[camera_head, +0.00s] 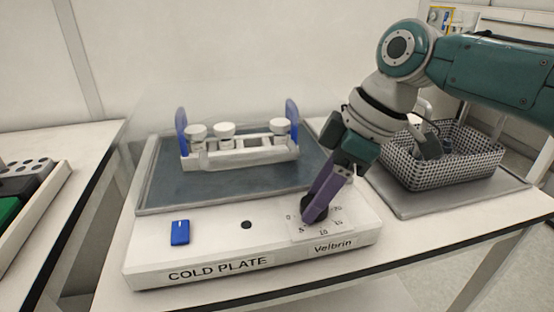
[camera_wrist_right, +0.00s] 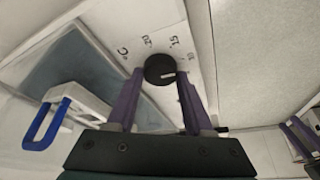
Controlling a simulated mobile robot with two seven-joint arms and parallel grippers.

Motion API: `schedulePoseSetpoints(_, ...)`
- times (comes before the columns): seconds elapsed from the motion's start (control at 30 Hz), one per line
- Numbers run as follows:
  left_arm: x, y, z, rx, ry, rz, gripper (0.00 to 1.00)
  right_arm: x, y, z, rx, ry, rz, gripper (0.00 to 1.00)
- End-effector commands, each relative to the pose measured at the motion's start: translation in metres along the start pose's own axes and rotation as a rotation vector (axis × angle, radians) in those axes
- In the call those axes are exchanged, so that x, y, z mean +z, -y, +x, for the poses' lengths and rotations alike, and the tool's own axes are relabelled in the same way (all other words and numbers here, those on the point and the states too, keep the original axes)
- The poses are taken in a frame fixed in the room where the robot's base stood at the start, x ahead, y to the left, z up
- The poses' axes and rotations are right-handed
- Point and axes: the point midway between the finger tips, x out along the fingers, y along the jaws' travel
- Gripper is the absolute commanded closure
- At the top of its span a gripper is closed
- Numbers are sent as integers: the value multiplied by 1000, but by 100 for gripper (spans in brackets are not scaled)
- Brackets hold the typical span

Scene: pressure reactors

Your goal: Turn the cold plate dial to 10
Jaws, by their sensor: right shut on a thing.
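The cold plate (camera_head: 250,262) is a white unit with a grey-blue top on the table. Its black dial (camera_head: 314,211) sits at the front right of the panel; numbers 0 to 20 are printed around it. My right gripper (camera_head: 312,213) comes down from above with purple fingers, shut on the dial. In the right wrist view the dial (camera_wrist_right: 159,69) lies between the two fingertips (camera_wrist_right: 160,78). A white mark on the dial points right in that view, toward one finger; I cannot tell exactly which number it meets.
A white rack (camera_head: 240,158) with blue handles and white-capped vessels stands on the plate. A blue switch (camera_head: 180,232) and black knob (camera_head: 246,224) are left of the dial. A checkered basket (camera_head: 450,172) stands on a grey mat at right. A tray (camera_head: 45,205) lies far left.

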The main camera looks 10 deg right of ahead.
Motion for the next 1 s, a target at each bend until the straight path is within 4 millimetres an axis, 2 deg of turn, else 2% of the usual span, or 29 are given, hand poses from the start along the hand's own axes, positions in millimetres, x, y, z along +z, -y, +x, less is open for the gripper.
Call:
schedulePoseSetpoints(0.47,1,2,1,-7,1,8,50,1,0,0,-5,2,-12,100)
schedulePoseSetpoints(0.5,1,2,1,-7,1,9,50,0,0,0,-5,2,-12,44)
schedulePoseSetpoints(0.73,1,3,1,-8,1,10,50,0,0,0,-5,2,-12,18)
schedulePoseSetpoints(1.0,0,2,0,-7,1,9,50,0,0,-2,-4,1,-12,18)
